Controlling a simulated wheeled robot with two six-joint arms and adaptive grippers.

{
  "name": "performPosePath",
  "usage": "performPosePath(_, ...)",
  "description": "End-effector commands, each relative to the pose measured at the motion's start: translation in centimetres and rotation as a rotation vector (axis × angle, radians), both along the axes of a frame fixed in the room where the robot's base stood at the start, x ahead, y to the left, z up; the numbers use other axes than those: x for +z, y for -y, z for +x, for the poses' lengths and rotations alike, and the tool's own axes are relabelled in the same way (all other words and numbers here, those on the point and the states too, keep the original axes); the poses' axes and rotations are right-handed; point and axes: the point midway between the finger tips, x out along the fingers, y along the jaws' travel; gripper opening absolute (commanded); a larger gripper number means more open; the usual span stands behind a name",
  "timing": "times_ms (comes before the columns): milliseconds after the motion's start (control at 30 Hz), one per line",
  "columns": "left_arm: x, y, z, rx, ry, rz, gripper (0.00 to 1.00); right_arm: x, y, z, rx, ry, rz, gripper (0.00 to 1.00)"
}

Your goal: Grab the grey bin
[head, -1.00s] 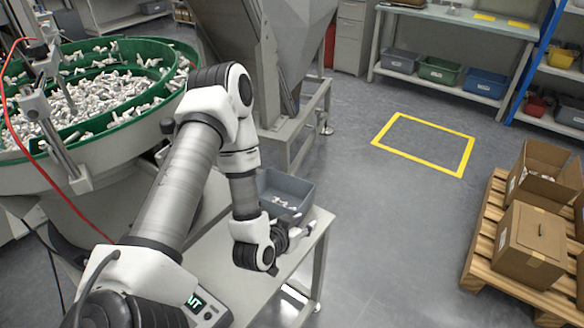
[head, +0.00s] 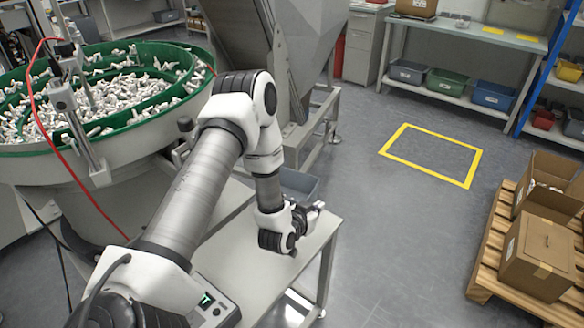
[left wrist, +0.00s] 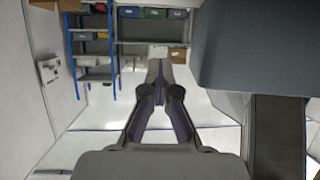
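The grey bin (head: 300,183) stands on the grey table (head: 255,272), largely hidden behind my left arm; its contents are hidden. My left gripper (head: 314,208) is just in front of the bin's near side in the head view, low over the table. In the left wrist view the left gripper (left wrist: 159,68) shows its fingertips together with nothing between them. A large dark grey-blue surface, apparently the bin (left wrist: 255,45), fills the upper right there, beside the fingers. I cannot tell whether they touch. My right gripper is not in view.
A green-rimmed bowl (head: 196,97) of white parts stands at the left. A bench at the back holds another grey bin (head: 407,72), a green bin (head: 446,82) and a blue bin (head: 493,96). Cartons sit on a pallet (head: 487,258) at right. The yellow floor square (head: 470,170) is empty.

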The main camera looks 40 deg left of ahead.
Motion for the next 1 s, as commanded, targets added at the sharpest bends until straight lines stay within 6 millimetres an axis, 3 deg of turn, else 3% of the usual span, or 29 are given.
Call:
performPosePath(133,0.0,0.0,0.0,0.000,0.000,0.000,0.00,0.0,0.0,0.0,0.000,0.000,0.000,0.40)
performPosePath(233,0.0,0.0,0.0,0.000,0.000,0.000,0.33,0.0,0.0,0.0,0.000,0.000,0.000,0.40)
performPosePath(267,0.0,0.0,0.0,0.000,0.000,0.000,0.34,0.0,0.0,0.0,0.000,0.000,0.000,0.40)
performPosePath(667,0.4,0.1,-0.8,0.001,-0.001,-0.002,0.34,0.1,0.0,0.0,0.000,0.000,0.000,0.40)
performPosePath(1000,2.2,1.0,-6.3,0.001,-0.002,-0.002,0.34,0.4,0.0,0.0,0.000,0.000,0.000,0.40)
